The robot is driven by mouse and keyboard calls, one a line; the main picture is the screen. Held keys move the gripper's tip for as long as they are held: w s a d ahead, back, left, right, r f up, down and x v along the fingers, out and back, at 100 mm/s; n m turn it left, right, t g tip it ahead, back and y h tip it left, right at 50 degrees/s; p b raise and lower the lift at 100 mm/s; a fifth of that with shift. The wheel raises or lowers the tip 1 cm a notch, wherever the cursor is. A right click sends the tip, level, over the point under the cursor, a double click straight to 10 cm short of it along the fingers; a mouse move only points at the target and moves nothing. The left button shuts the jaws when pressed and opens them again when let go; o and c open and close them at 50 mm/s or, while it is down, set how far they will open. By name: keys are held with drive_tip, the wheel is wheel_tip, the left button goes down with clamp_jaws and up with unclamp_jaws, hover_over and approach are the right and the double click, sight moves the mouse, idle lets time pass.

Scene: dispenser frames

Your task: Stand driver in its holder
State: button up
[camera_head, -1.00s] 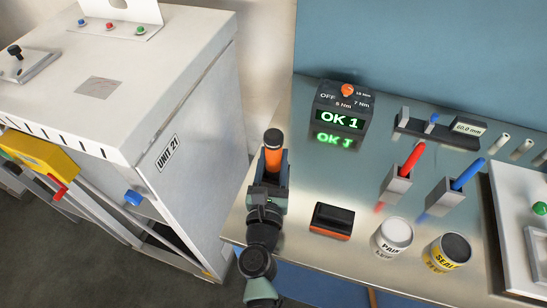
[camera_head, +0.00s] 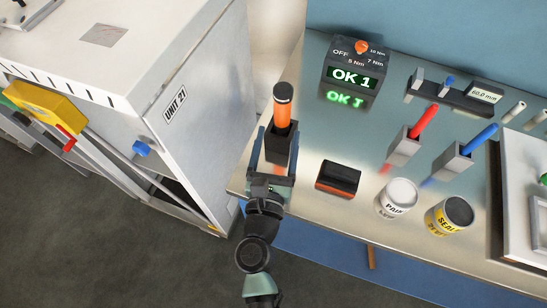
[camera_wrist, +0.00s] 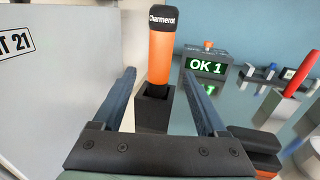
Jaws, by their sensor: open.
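The driver (camera_head: 283,108), orange with a black cap, stands upright in its dark square holder (camera_head: 279,148) near the table's left edge. In the wrist view the driver (camera_wrist: 159,55) rises from the holder (camera_wrist: 154,108) and reads "Charmerot" on its cap. My gripper (camera_head: 272,138) is open, its fingers on either side of the holder and driver. In the wrist view clear gaps show between the driver and both fingers. The driver's lower end is hidden inside the holder.
A black and orange block (camera_head: 338,178) lies right of my gripper. The torque unit (camera_head: 353,75), reading "OK 1", stands behind. Red (camera_head: 424,121) and blue (camera_head: 480,139) markers and two cans stand farther right. The white cabinet (camera_head: 195,120) is at left.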

drive_tip(key=s, duration=0.3)
drive_tip(key=s+b, duration=0.1)
drive_tip(key=s, duration=0.1)
drive_tip(key=shift+a, duration=0.3)
drive_tip(key=w+a+r+n+t+y, duration=0.25)
drive_tip(key=r+n, duration=0.45)
drive_tip(key=r, duration=0.4)
drive_tip(key=w+a+r+n+t+y, duration=0.1)
drive_tip(key=r+n+t+y, duration=0.15)
drive_tip(key=r+n, duration=0.7)
drive_tip(key=w+a+r+n+t+y, duration=0.1)
drive_tip(key=w+a+r+n+y, duration=0.3)
drive_tip(key=r, duration=0.8)
drive_tip(key=s+d+r+n+t+h, duration=0.1)
drive_tip(key=s+d+r+n+h, duration=0.2)
drive_tip(key=r+n, duration=0.5)
drive_tip(key=s+d+r+n+t+h, duration=0.2)
drive_tip(key=s+d+r+n, duration=0.4)
drive_tip(key=r+n, duration=0.3)
wheel_tip(320, 180, up, 4)
drive_tip(key=shift+s+r+t+h, duration=0.2)
drive_tip(key=shift+s+t+h, duration=0.1)
drive_tip(key=shift+s+h, duration=0.5)
drive_tip(key=shift+w+a, duration=0.1)
drive_tip(key=shift+w, duration=0.1)
drive_tip(key=shift+c, duration=0.3)
